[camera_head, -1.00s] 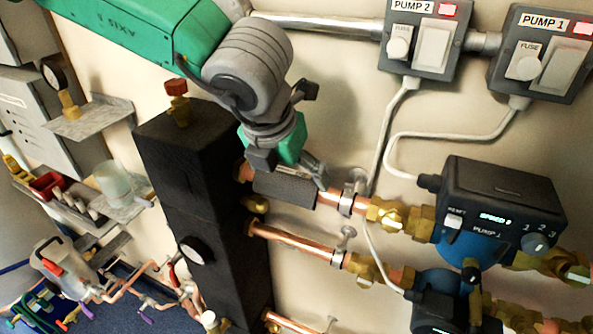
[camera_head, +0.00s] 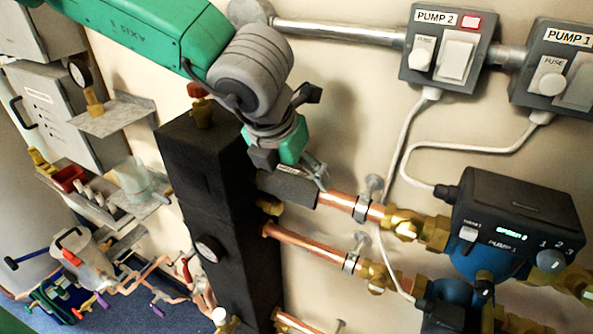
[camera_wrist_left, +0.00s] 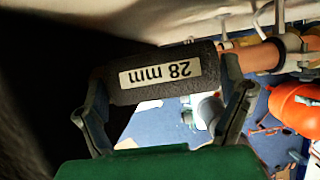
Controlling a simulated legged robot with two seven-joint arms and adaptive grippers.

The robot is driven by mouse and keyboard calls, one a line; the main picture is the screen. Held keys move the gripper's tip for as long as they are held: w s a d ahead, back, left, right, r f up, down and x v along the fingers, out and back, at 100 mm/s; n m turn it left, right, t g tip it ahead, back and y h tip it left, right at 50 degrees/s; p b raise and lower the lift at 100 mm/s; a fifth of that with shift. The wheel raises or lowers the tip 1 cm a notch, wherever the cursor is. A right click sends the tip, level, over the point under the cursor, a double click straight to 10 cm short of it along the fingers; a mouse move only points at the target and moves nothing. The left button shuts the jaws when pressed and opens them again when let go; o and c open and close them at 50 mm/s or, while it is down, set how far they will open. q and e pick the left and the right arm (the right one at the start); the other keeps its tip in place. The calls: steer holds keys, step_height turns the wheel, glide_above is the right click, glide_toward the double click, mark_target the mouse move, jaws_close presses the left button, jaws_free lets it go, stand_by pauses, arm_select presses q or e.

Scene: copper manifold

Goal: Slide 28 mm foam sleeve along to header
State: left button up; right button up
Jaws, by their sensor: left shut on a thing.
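The 28 mm foam sleeve (camera_head: 288,189) is a short dark grey tube around the upper copper pipe (camera_head: 337,201). My left gripper (camera_head: 292,176) is shut on it from above. The wrist view shows the sleeve (camera_wrist_left: 160,72), with its white "28 mm" label upside down, between the two fingers of the left gripper (camera_wrist_left: 165,95). The header (camera_head: 200,165) is the tall black block left of the sleeve. The sleeve's left end is at the header's side, and no bare copper shows between them; I cannot tell if they touch. Bare pipe shows right of the sleeve. My right gripper is not in view.
A pipe clip (camera_head: 361,207) and brass valve (camera_head: 404,224) sit farther right, before the pump (camera_head: 515,222). A second copper pipe (camera_head: 305,244) runs below. Grey cables (camera_head: 395,172) hang on the wall. A red-capped brass fitting (camera_head: 201,104) tops the header.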

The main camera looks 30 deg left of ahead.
arm_select(q)
steer(key=shift+a+f, duration=0.2)
steer(key=shift+f, duration=0.05)
steer(key=o, duration=0.9)
steer(key=shift+c, duration=0.2)
steer(key=shift+a, duration=0.1)
steer(key=shift+r, duration=0.6)
steer(key=v, duration=1)
steer(key=shift+s+r, duration=0.2)
steer(key=shift+r, duration=0.15)
